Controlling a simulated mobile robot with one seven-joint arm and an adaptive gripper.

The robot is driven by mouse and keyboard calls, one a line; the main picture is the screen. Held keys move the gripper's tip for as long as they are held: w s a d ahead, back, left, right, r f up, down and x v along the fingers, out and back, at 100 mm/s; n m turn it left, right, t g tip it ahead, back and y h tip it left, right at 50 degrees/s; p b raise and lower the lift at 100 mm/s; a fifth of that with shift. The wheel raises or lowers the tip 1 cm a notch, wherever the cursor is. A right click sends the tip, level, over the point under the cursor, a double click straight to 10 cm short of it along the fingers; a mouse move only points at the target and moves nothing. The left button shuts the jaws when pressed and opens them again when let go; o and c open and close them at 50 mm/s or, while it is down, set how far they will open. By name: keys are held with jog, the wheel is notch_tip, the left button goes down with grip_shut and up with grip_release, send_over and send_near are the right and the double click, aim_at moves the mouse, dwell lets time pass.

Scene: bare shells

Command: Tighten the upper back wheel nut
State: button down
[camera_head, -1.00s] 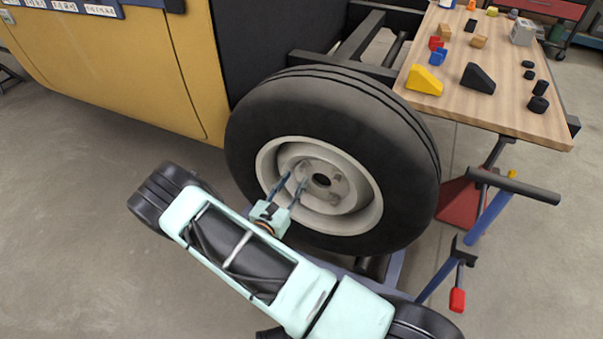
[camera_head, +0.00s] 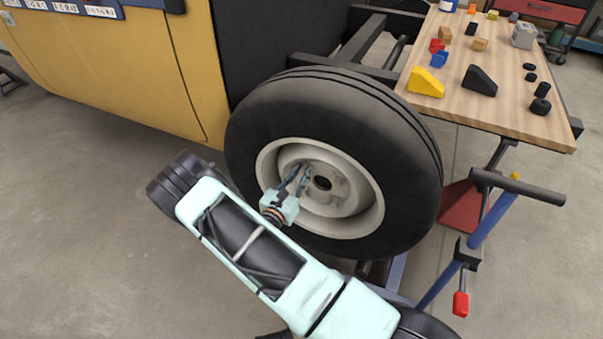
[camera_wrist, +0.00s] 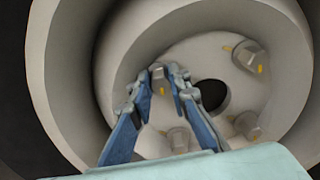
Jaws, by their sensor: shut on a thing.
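The wheel (camera_head: 405,165) has a black tyre, a pale rim and a hub with a dark centre hole (camera_wrist: 212,94). My gripper (camera_head: 299,172) reaches the hub from the left, its fingertips close together. In the wrist view the fingertips (camera_wrist: 166,77) are shut on a grey wheel nut (camera_wrist: 158,76), left of the hole; the fingers hide part of it. Other grey nuts show at the upper right (camera_wrist: 247,56), lower right (camera_wrist: 247,125) and lower left (camera_wrist: 178,138). Yellow marks show by the nuts. How tight any nut is cannot be seen.
The deep rim wall (camera_wrist: 75,70) surrounds my gripper. A yellow vehicle body (camera_head: 130,80) stands left of the wheel. A wooden bench (camera_head: 500,105) with blocks and cylinders is at the right, with a blue stand (camera_head: 490,220) below it.

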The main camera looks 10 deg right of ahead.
jog(key=shift+m, duration=0.3)
jog(key=m+p, duration=0.1)
jog(key=m, duration=0.4)
jog(key=shift+s+m, duration=0.1)
jog(key=shift+m, duration=0.2)
jog(key=m+p, duration=0.1)
jog(key=m, duration=0.5)
jog(key=shift+d+f, duration=0.1)
jog(key=m+p, duration=0.1)
jog(key=m, duration=0.5)
jog(key=shift+m, duration=0.3)
jog(key=m, duration=0.5)
jog(key=shift+f+m+p, duration=0.15)
jog(key=shift+m+p, duration=0.15)
jog(key=shift+p, duration=0.1)
jog(key=c, duration=1.8)
grip_release()
jog(key=v, duration=1.2)
